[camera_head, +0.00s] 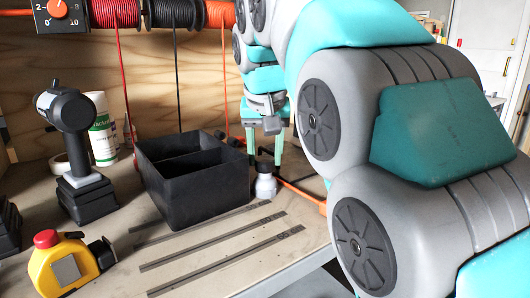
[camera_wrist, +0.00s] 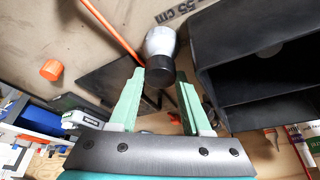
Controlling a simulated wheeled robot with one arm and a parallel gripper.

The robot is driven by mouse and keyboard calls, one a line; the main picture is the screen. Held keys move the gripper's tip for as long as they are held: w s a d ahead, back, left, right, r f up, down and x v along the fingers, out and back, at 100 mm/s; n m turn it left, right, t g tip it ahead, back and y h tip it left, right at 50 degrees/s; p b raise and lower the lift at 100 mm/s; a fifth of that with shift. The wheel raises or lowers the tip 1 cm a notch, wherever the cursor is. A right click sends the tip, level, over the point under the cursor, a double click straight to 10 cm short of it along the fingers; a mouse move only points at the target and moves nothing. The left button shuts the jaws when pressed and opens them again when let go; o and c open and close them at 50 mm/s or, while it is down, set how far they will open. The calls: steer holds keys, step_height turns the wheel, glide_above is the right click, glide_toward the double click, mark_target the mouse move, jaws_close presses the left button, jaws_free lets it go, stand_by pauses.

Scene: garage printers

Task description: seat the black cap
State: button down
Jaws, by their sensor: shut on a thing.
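The black cap (camera_wrist: 160,72) is between the two green fingertips of my gripper (camera_wrist: 160,82) in the wrist view. My gripper also shows in the head view (camera_head: 265,162), pointing down, shut on the cap. A small whitish-grey jar (camera_head: 265,187) stands on the bench just below the fingers, beside the black bin. In the wrist view the jar (camera_wrist: 161,42) lies directly beyond the cap and in line with it. The cap appears to be at the jar's mouth, but I cannot tell whether it is fully down.
A black divided bin (camera_head: 195,185) stands close left of the jar. Several thin metal strips (camera_head: 215,243) lie in front. A yellow tape measure (camera_head: 68,265), a cordless tool (camera_head: 75,140) and a white bottle (camera_head: 101,130) are further left. An orange cap (camera_wrist: 51,69) lies apart.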

steer(key=shift+f+b, duration=0.45)
steer(key=shift+f, duration=0.55)
steer(key=shift+c, duration=1.4)
jaws_free()
steer(key=shift+r, duration=0.1)
steer(key=p+v, duration=0.1)
steer(key=v, duration=0.6)
steer(key=shift+r, duration=0.35)
steer(key=shift+s, duration=0.2)
